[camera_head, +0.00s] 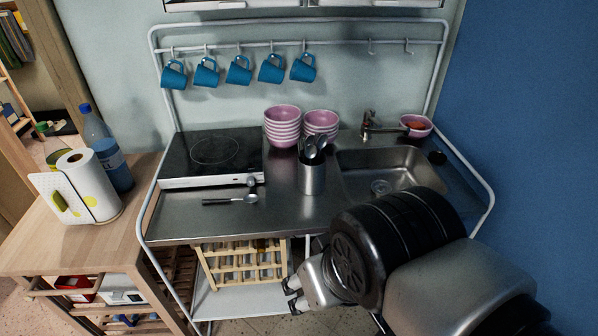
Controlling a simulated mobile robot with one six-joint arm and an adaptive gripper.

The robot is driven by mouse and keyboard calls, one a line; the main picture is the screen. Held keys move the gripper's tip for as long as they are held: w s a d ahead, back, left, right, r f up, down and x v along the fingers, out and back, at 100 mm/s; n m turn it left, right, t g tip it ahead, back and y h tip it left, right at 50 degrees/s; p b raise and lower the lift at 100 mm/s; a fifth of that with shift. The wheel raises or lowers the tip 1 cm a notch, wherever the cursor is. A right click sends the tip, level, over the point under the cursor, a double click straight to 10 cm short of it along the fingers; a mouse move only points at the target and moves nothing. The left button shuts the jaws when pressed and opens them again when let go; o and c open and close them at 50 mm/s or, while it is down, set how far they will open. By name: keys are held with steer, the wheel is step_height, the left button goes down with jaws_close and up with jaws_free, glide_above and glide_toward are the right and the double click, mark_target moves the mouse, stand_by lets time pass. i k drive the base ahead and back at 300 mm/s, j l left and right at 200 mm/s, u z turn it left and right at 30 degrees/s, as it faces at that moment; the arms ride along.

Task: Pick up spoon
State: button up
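A metal spoon (230,201) with a dark handle lies flat on the steel counter (182,220), left of centre and in front of the cooktop. Its bowl points right. More spoon-like utensils (314,148) stand upright in a steel holder (312,180) to the right. My gripper (292,294) is low, below the counter's front edge, to the right of and nearer than the spoon. Its two fingertips look apart, with nothing between them. My arm covers the right front of the counter.
Pink bowl stacks (282,128) stand behind the holder. A sink (388,171) with a tap is at right. A cooktop (213,152) is behind the spoon. Blue mugs (239,71) hang above. A white rail (150,235) borders the counter. The steel around the spoon is clear.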

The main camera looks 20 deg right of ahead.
mark_target(249, 199)
steer(key=i+j, duration=0.2)
steer(key=i, duration=0.2)
steer(key=i+j, duration=0.2)
steer(key=i, duration=0.15)
steer(key=i+j, duration=0.2)
steer(key=i, duration=0.2)
